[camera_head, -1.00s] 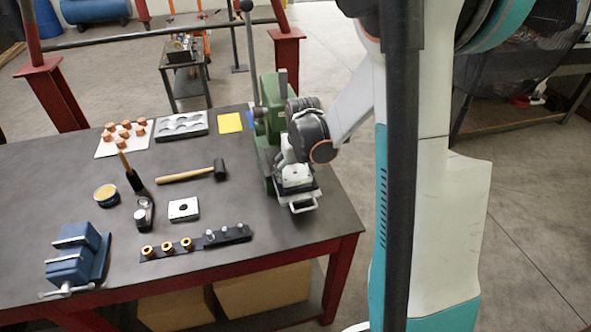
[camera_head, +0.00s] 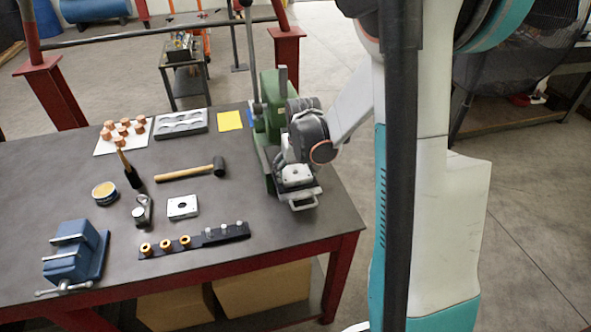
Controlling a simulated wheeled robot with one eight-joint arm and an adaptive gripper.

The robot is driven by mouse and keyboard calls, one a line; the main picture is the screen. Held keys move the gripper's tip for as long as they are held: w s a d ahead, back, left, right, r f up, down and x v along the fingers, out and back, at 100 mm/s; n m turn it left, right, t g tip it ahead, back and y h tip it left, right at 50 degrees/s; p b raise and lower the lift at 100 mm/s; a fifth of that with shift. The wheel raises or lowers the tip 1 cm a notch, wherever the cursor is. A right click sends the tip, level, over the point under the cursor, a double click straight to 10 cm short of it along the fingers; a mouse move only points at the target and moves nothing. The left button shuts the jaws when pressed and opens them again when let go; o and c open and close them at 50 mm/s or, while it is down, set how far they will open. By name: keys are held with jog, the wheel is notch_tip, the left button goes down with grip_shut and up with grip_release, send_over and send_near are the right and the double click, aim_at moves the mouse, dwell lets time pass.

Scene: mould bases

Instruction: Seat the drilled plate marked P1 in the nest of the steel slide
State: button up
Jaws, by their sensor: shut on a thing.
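A pale drilled plate (camera_head: 297,173) is at the steel slide (camera_head: 303,200) of the green press, at the right end of the bench. My gripper (camera_head: 287,165) is down over the plate's back left side and shut on it. The fingertips are mostly hidden. The plate looks level and over the nest; I cannot tell whether it is fully down in it. Its marking is too small to read. A second drilled plate (camera_head: 183,207) lies flat on the open bench, its mark also unreadable.
The green press (camera_head: 267,125) stands right behind my gripper with its tall lever (camera_head: 250,50). A black rail (camera_head: 195,242) with bushings and pins lies at the front. A mallet (camera_head: 192,172), blue vice (camera_head: 75,252) and grey tray (camera_head: 181,122) lie further left.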

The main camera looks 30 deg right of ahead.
jog(key=shift+f, duration=0.3)
jog(key=o, duration=1.4)
jog(key=shift+r, duration=0.15)
